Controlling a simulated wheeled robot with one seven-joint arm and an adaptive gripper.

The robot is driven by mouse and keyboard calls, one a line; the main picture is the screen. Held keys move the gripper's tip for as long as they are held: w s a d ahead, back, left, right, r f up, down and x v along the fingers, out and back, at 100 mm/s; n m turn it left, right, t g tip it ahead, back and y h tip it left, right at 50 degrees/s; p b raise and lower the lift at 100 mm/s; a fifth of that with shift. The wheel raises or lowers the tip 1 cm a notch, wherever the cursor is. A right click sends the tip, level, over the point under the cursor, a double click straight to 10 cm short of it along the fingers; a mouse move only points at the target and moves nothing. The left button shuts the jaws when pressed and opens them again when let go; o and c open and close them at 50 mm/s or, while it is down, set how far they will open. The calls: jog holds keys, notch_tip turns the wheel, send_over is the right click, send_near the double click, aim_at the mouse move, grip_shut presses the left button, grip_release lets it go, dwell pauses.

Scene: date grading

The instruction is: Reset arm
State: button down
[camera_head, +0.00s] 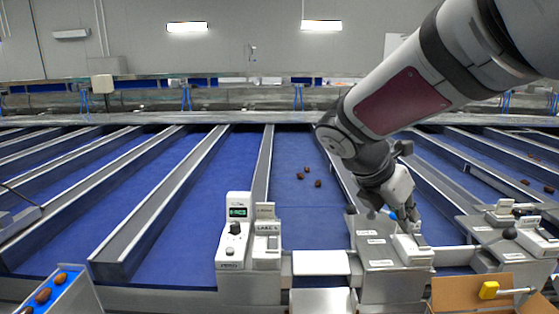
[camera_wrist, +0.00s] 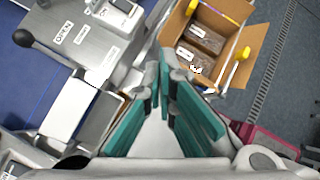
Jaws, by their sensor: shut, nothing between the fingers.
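My gripper (camera_head: 404,212) is at the right of the head view, pointing down at the end of my arm. It is just above a grey metal box unit (camera_head: 380,270) at the front end of a lane. In the wrist view my gripper (camera_wrist: 165,72) shows teal finger pads with the tips close together and nothing between them. Below it are the labelled metal housing (camera_wrist: 62,32) at upper left and an open cardboard box (camera_wrist: 258,42) at upper right.
Blue lanes (camera_head: 180,195) with metal dividers run away from me, several dates (camera_head: 305,175) on one. A control unit with a green display (camera_head: 237,212) stands left of centre. The cardboard box (camera_head: 455,292) is at lower right, with a yellow-ended handle (camera_head: 489,290). Packs (camera_wrist: 207,37) lie inside it.

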jog(key=s+a+m+t+y, duration=0.1)
jog(key=s+a+m+y, duration=0.1)
jog(key=s+m, duration=0.8)
jog(key=s+a+r+m+t+y, duration=0.1)
jog(key=s+m+y, duration=0.4)
jog(key=s+m, duration=0.5)
jog(key=a+m+t, duration=0.1)
jog(key=m, duration=0.3)
jog(key=shift+a+r+y, duration=0.15)
jog(key=shift+a+y, duration=0.15)
jog(key=shift+a, duration=0.05)
